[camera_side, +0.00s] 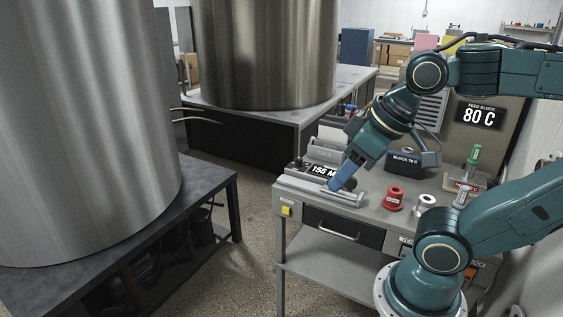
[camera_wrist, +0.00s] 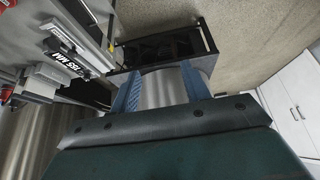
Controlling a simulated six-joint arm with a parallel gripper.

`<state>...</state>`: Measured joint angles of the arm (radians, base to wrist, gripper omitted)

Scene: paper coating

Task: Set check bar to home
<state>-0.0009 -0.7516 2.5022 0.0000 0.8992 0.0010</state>
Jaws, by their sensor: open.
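My gripper (camera_side: 343,178) has blue fingers and hangs over the left front part of the grey bench, tilted down. In the wrist view its two fingers (camera_wrist: 161,88) stand apart with nothing between them. A pale metal bar (camera_side: 345,197) lies along the bench edge beside a black block reading 155 M (camera_side: 323,171); I cannot tell for certain that it is the check bar. The fingers partly cover this area in the side view, and I cannot tell whether they touch anything. The black label block also shows at the upper left of the wrist view (camera_wrist: 70,60).
A red spool (camera_side: 394,198) and a silver spool (camera_side: 426,202) stand to the right on the bench. Behind them are a dark block reading BLOCK 78 C (camera_side: 405,163) and a green-handled tool (camera_side: 474,155). Large steel drums (camera_side: 85,120) stand at left.

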